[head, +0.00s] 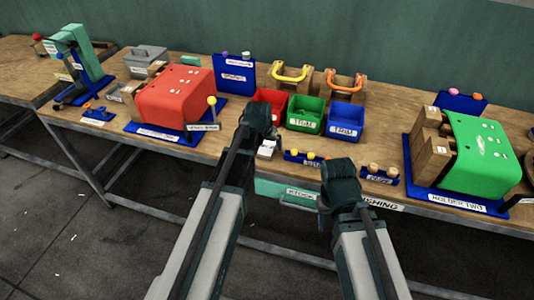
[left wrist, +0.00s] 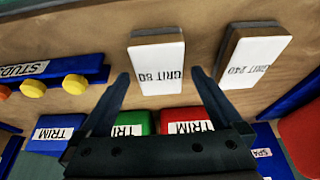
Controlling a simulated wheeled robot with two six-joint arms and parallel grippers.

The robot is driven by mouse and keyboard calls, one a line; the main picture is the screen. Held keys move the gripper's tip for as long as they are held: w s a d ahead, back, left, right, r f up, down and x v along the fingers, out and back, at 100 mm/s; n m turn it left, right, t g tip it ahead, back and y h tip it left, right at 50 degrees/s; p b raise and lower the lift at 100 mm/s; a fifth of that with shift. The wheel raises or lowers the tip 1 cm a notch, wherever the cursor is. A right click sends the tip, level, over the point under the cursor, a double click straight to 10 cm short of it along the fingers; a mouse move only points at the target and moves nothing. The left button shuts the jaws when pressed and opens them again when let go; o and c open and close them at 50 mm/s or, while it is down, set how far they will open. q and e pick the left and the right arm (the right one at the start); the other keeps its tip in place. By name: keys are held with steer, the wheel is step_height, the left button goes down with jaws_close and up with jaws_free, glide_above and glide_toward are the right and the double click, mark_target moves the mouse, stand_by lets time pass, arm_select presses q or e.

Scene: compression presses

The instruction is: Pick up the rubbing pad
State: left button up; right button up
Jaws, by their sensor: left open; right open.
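Two rubbing pads with white labelled faces lie on the bench wood: the GRIT 80 pad (left wrist: 157,62) and the GRIT 240 pad (left wrist: 252,58). In the head view white pads (head: 266,149) show just past my left gripper (head: 271,134), partly hidden by it. In the left wrist view my left gripper (left wrist: 160,78) is open, with the GRIT 80 pad framed between its fingertips. I see no contact with the pad. The GRIT 240 pad is outside the fingers, to the right. My right gripper (head: 324,200) is at the bench's front edge, apart from the pads; its fingers are mostly hidden.
Red (head: 270,100), green (head: 306,113) and blue (head: 345,117) bins stand behind the pads. A blue stud holder (head: 306,157) is to their right. A red press block (head: 175,97) and a green one (head: 478,155) flank this area.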

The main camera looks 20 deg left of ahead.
arm_select(q)
steer(key=shift+f, duration=0.2)
stand_by(0.5)
steer(key=c, duration=1.4)
steer(key=shift+r, duration=0.25)
